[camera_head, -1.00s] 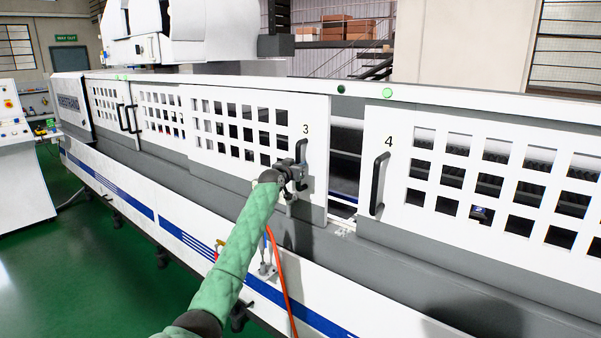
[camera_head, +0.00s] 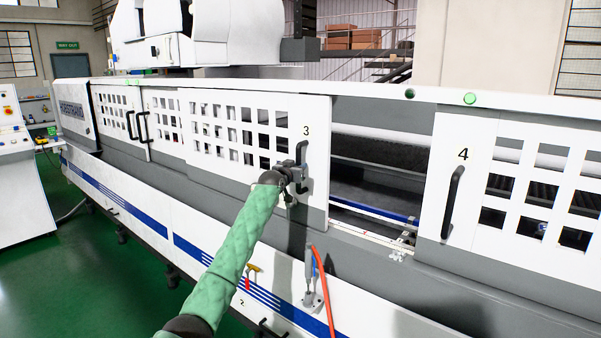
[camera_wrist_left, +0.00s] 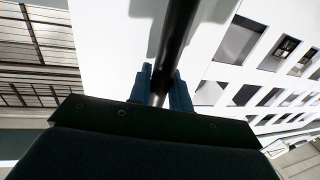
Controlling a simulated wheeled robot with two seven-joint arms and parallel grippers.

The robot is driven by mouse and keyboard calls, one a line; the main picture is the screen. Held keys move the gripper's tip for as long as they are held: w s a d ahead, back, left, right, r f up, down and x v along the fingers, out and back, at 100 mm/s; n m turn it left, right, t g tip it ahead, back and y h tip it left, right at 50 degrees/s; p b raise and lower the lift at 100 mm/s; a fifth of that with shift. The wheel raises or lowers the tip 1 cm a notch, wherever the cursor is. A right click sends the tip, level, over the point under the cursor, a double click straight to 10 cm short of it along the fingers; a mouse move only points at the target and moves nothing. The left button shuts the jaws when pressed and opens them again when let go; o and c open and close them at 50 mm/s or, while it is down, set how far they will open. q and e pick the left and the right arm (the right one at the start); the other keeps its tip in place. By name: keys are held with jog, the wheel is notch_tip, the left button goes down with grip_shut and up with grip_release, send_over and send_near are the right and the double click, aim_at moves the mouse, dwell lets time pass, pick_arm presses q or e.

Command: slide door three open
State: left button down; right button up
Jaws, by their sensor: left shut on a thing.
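Door three (camera_head: 255,133) is a white panel with rows of square windows and a "3" near its right edge. A wide gap lies between it and door four (camera_head: 462,195), showing the dark machine inside. My left gripper (camera_head: 298,175) is shut on the black vertical handle (camera_head: 302,156) of door three. In the left wrist view the dark handle bar (camera_wrist_left: 176,40) runs between the two blue fingers (camera_wrist_left: 160,88), with the white door (camera_wrist_left: 105,45) behind it. My right gripper is not in view.
Further left, two doors with black handles (camera_head: 137,126) meet. Below the doors, a fixture with an orange hose (camera_head: 322,285) stands on the machine's front ledge. A control console (camera_head: 22,180) stands at the far left. Green floor (camera_head: 110,260) is clear in front.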

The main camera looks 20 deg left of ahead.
pick_arm(q)
jog(key=shift+w+a, duration=0.1)
jog(key=shift+a, duration=0.15)
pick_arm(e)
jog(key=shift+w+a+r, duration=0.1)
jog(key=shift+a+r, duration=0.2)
pick_arm(q)
jog(key=c, duration=1.3)
grip_release()
jog(key=shift+c, duration=0.2)
